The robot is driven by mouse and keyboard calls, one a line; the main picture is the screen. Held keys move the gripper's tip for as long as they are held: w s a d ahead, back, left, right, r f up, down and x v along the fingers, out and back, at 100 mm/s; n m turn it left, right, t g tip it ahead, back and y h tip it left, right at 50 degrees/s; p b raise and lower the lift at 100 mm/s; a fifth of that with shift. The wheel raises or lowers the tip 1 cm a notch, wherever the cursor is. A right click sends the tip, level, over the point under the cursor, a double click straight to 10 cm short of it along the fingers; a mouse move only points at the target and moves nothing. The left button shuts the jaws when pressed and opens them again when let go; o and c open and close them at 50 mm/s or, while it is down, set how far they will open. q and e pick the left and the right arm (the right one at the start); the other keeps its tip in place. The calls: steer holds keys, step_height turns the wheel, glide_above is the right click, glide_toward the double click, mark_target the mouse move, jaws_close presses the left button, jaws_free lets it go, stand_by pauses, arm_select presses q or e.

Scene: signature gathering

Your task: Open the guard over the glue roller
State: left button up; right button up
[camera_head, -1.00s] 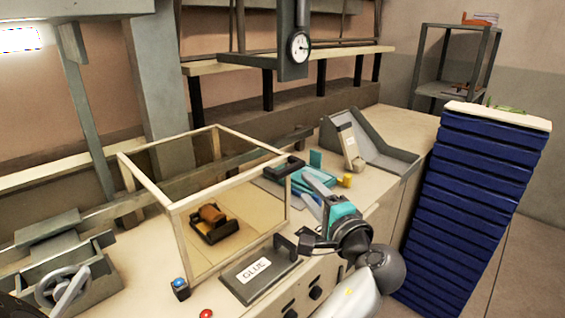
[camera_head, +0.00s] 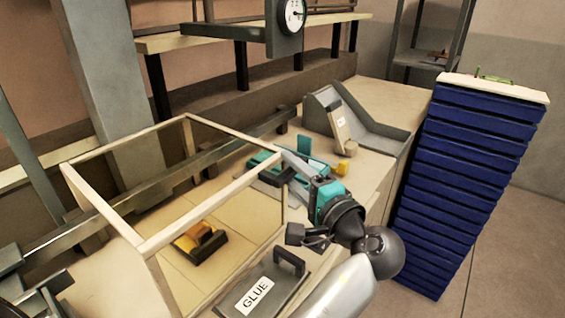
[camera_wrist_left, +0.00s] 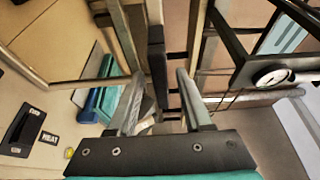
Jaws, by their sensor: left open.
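The guard (camera_head: 212,207) is a clear box with a pale wooden frame, lowered over the orange-yellow glue roller (camera_head: 203,238) on the bench. My right gripper is not in view.
A grey plate labelled GLUE (camera_head: 252,298) with a dark handle lies in front of the guard. Teal items lie behind my gripper, near a grey angled stand (camera_head: 350,130). A tall stack of blue trays (camera_head: 465,180) stands right. A dial gauge (camera_head: 292,15) hangs above.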

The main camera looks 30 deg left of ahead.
arm_select(q)
steer(key=shift+a, duration=0.1)
steer(key=shift+c, duration=0.3)
jaws_close()
stand_by(1.2)
